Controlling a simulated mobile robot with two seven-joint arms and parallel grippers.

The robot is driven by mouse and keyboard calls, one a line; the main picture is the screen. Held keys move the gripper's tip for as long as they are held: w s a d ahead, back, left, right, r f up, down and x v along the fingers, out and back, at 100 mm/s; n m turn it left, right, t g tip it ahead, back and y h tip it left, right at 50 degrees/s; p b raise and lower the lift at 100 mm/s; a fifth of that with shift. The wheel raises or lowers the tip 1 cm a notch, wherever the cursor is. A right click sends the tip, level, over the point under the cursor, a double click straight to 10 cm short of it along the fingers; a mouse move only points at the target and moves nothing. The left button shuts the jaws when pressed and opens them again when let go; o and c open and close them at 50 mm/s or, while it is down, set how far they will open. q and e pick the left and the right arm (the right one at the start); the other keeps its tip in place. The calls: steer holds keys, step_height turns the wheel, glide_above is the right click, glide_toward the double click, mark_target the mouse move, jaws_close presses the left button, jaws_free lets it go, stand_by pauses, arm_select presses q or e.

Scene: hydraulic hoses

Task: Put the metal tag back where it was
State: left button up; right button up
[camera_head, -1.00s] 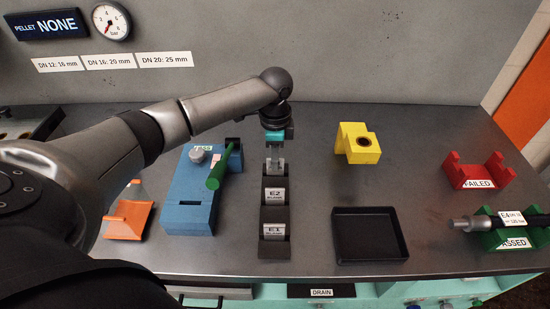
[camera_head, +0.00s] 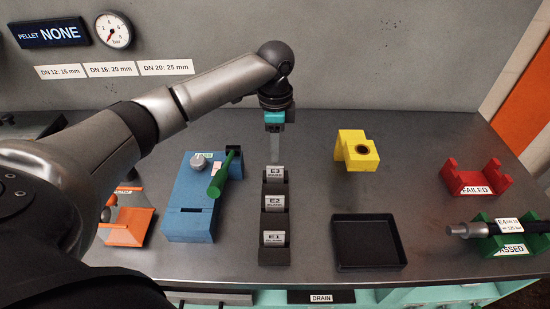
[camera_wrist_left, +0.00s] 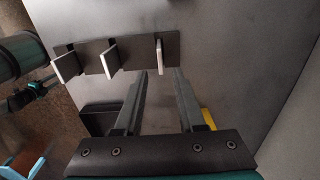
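A dark stepped rack (camera_head: 275,257) stands in the middle of the table and holds three metal tags in its slots. The E3 tag (camera_head: 275,173) is upright in the far slot, with the E2 tag (camera_head: 274,203) and E1 tag (camera_head: 273,239) in front of it. My left gripper (camera_head: 275,153) is just above and behind the E3 tag. In the left wrist view its fingers (camera_wrist_left: 162,72) are apart with nothing between them; the nearest tag (camera_wrist_left: 160,52) stands beyond the fingertips. My right gripper is not in view.
A blue block (camera_head: 190,222) with a green-handled tool (camera_head: 221,175) is left of the rack. A black tray (camera_head: 368,243) and yellow block (camera_head: 357,152) are to the right. Red (camera_head: 477,178) and green (camera_head: 511,243) cradles stand far right; the green one holds a hose labelled E4 (camera_head: 470,230).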

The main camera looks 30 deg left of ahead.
mark_target(275, 167)
arm_select(q)
step_height(275, 167, up, 5)
steer(key=shift+r, duration=0.1)
stand_by(0.7)
